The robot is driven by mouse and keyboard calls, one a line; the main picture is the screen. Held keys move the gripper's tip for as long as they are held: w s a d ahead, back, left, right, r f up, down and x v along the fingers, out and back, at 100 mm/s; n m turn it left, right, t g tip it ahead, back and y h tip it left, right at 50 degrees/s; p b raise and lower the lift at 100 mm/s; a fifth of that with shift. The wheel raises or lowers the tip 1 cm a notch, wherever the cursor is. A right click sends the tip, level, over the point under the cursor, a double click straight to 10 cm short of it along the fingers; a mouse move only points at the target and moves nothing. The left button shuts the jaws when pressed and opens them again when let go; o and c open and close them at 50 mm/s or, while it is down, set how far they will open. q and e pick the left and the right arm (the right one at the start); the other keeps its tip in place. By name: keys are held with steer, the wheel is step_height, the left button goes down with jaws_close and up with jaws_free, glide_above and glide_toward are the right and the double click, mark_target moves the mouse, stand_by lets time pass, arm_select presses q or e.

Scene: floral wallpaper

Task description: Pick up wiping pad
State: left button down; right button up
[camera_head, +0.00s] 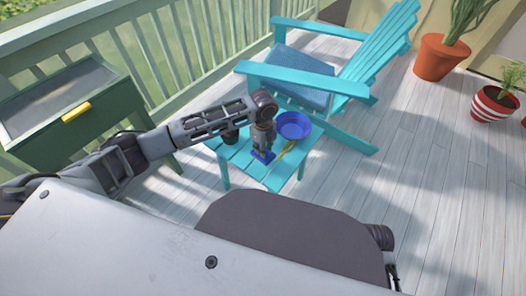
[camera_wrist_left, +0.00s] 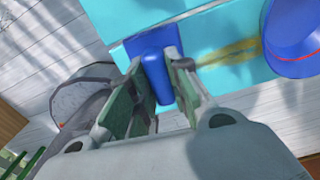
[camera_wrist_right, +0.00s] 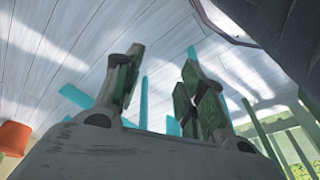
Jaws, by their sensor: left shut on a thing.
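The wiping pad (camera_head: 264,156) is a small blue block at the front edge of the turquoise side table (camera_head: 238,164). My left gripper (camera_head: 264,146) reaches down over the table and is shut on the pad. In the left wrist view the blue pad (camera_wrist_left: 156,65) sits between the two fingers of the left gripper (camera_wrist_left: 160,85), over the table top. I cannot tell whether the pad still touches the table. My right gripper (camera_wrist_right: 160,85) shows in the right wrist view with its fingers apart and nothing between them.
A turquoise chair (camera_head: 318,78) stands behind. A green cabinet (camera_head: 62,125) is at left; potted plants (camera_head: 440,58) are at right.

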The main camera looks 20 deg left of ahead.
arm_select(q)
steer(key=shift+r+p, duration=0.7)
steer(key=shift+r, duration=2)
arm_select(e)
steer(key=shift+s+d+f, duration=0.15)
steer(key=shift+f, duration=0.45)
steer(key=shift+s+d+f, duration=0.1)
steer(key=shift+d+f, duration=0.05)
steer(key=shift+f, duration=0.4)
arm_select(q)
steer(key=c, duration=2)
jaws_free()
jaws_close()
steer(key=shift+r, duration=0.1)
arm_select(e)
steer(key=shift+r, duration=0.2)
